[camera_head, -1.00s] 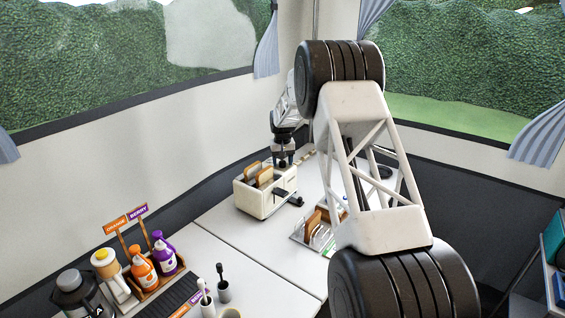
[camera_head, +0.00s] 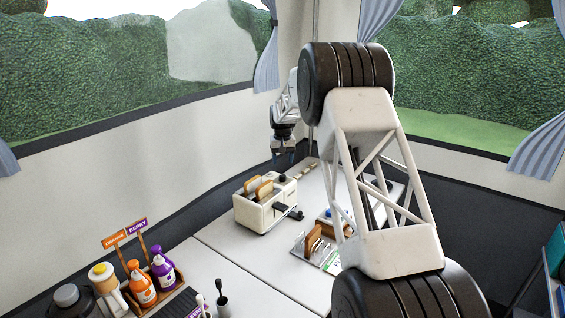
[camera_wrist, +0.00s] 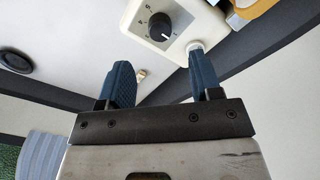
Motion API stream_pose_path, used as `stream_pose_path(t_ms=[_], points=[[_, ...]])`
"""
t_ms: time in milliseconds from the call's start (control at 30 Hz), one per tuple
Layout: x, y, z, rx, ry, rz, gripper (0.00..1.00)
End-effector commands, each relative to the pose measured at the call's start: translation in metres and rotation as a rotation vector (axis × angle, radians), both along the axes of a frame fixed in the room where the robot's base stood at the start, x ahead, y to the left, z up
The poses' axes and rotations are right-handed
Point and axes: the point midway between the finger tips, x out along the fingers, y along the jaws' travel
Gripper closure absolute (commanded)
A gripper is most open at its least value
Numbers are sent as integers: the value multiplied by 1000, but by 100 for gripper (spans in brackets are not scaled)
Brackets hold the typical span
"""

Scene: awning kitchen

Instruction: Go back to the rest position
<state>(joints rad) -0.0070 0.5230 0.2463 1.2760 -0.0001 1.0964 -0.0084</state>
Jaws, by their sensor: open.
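My gripper (camera_wrist: 162,85) shows in the wrist view with its two blue fingers apart and nothing between them. Beyond the fingers is the end of the cream toaster with its dark dial (camera_wrist: 160,26). In the head view my gripper (camera_head: 284,156) hangs above the far part of the counter, behind the toaster (camera_head: 262,210), and appears clear of it. Two slices of bread (camera_head: 264,190) stick up from the toaster slots. My large white arm link covers part of the counter on the right.
A rack with toast (camera_head: 314,240) stands right of the toaster, partly behind my arm. Orange (camera_head: 141,284) and purple (camera_head: 163,270) bottles stand in a wooden holder at the lower left. Walls with windows close off the back.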

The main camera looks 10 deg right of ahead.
Motion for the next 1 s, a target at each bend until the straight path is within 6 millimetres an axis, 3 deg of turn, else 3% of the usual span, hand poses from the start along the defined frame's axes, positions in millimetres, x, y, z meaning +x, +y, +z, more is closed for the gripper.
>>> stream_pose_path(t_ms=[267,467,667,1000], points=[[-1,0,1,0,-1,0,41],[-13,-1,15,0,-7,-1,41],[-44,-2,45,-1,-19,-3,41],[-120,-4,102,-1,-46,-7,41]])
